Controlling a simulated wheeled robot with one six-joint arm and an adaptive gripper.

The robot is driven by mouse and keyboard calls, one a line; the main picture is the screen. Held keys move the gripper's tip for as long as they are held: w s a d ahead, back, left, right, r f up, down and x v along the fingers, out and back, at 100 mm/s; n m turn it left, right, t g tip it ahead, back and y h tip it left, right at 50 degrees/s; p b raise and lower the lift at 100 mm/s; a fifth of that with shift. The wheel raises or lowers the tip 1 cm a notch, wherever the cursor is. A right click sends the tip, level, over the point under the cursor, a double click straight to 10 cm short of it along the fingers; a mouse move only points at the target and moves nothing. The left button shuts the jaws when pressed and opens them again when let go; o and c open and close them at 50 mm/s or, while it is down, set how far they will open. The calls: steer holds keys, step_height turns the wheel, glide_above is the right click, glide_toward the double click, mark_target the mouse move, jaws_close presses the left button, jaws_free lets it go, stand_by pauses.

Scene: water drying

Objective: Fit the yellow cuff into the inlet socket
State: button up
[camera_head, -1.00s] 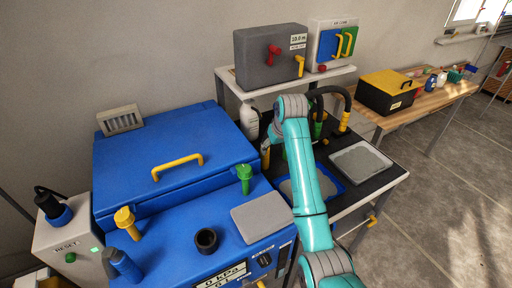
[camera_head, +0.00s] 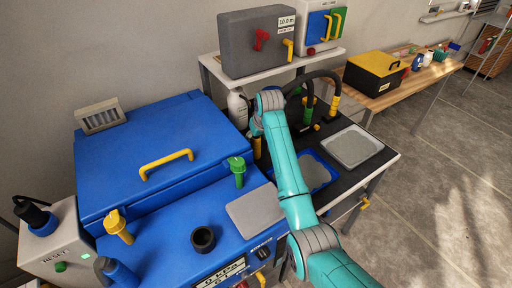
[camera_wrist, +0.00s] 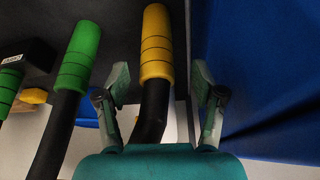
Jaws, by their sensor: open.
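The yellow cuff (camera_wrist: 156,45), ringed with dark lines on a black hose, stands between my jaws in the wrist view. My gripper (camera_wrist: 160,78) is open around it, with gaps on both sides. In the head view a yellow cuff (camera_head: 256,146) shows beside the blue machine, just below my wrist; my jaws are mostly hidden there. A short black open ring (camera_head: 203,239) on the blue machine's top looks like a socket; I cannot tell whether it is the inlet socket.
A green cuff (camera_wrist: 78,55) on a black hose is close beside my gripper. A blue wall (camera_wrist: 260,60) fills the wrist view's right. The blue machine (camera_head: 150,205) has a green valve (camera_head: 237,170) near my arm. Grey trays (camera_head: 352,147) lie on the black bench.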

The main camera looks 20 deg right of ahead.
mark_target(256, 147)
steer(key=x, duration=0.4)
steer(key=shift+d, duration=0.15)
steer(key=shift+c, duration=0.2)
steer(key=c, duration=1.2)
